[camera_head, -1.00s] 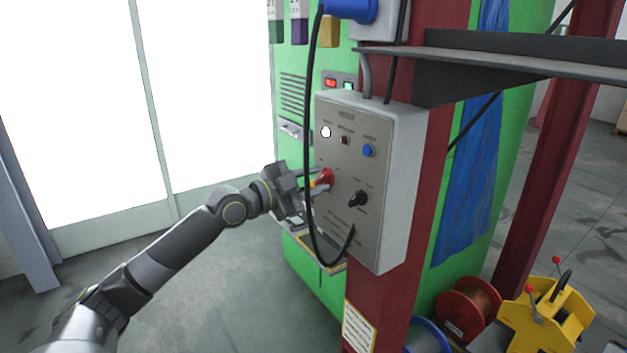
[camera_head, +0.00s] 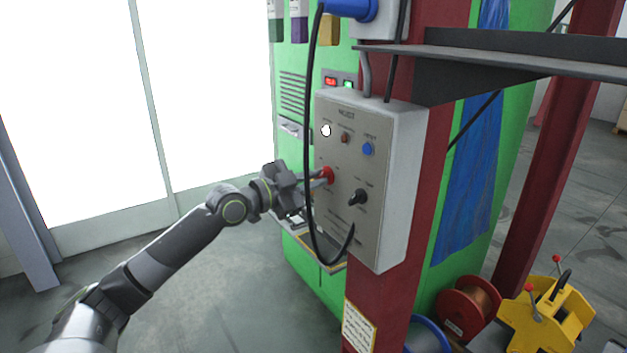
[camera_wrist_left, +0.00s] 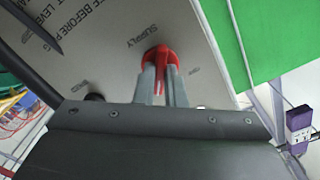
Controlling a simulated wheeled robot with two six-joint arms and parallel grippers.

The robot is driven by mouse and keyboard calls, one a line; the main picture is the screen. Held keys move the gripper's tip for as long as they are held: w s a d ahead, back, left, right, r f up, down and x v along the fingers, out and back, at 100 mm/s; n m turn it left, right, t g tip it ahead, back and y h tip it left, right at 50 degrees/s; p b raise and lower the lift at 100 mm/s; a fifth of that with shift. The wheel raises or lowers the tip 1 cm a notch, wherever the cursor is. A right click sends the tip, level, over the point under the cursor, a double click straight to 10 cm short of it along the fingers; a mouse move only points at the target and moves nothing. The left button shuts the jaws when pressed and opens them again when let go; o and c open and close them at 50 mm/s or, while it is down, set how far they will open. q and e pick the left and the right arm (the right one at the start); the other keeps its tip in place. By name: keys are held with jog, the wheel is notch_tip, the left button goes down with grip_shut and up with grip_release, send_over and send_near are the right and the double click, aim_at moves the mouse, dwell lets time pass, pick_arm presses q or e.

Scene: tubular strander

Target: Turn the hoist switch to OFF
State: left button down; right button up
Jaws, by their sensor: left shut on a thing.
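The hoist control box (camera_head: 345,225) is a grey panel on a dark red post. Its red rotary switch (camera_head: 328,175) sits left of the middle of the face. My left gripper (camera_head: 320,179) reaches in from the left and is shut on this red switch. In the left wrist view the red switch (camera_wrist_left: 158,54) shows between the two grey fingers, near the printed word SUPPLY. Small labels stand to its right, one seemingly OFF. The fingers hide part of the switch, so I cannot tell its exact setting. My right gripper is not in view.
The panel also has a black selector knob (camera_head: 358,198), a blue button (camera_head: 369,150), a brown indicator (camera_head: 345,138) and a white lamp (camera_head: 326,131). A black cable (camera_head: 308,150) loops in front, close to my gripper. A steel shelf (camera_head: 520,62) juts out at upper right.

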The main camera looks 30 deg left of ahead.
pick_arm(q)
jog(key=n+p, duration=0.1)
jog(key=n, duration=0.6)
jog(key=shift+p, duration=0.3)
jog(key=n+p, duration=0.2)
jog(key=n, duration=0.2)
jog(key=shift+r+n, duration=0.1)
jog(key=shift+n, duration=0.2)
jog(key=shift+n+p, duration=1.1)
jog(key=shift+n, duration=1.2)
jog(key=c, duration=1.5)
grip_release()
jog(key=shift+a, duration=0.1)
